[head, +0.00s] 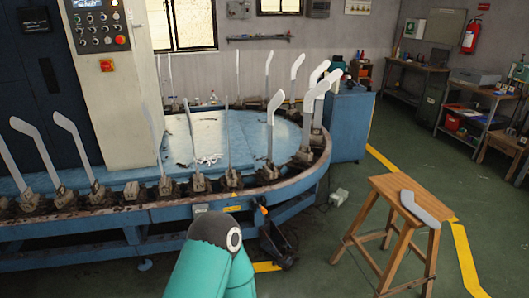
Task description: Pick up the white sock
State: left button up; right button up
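A pale grey-white sock (425,208) lies flat on the wooden stool (385,184) at the right. Its bent end is toward the back left and its other end reaches the stool's right edge. No gripper touches it. One of my teal arm links shows at the bottom centre, well to the left of the stool. Neither gripper is in view.
A round blue machine table (215,133) carries several upright foot-shaped boards around its rim, such as a pale one (272,120). A control panel (97,24) stands behind. A grey-green floor (360,235) with yellow lines lies between table and stool. Shelves (478,112) stand far right.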

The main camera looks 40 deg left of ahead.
aim_at(407, 196)
jog(key=u, duration=0.45)
jog(key=k, duration=1.05)
jog(key=u, duration=1.25)
jog(key=i, duration=1.45)
jog(key=z, duration=2.2)
jog(key=i, duration=1.05)
jog(key=z, duration=0.2)
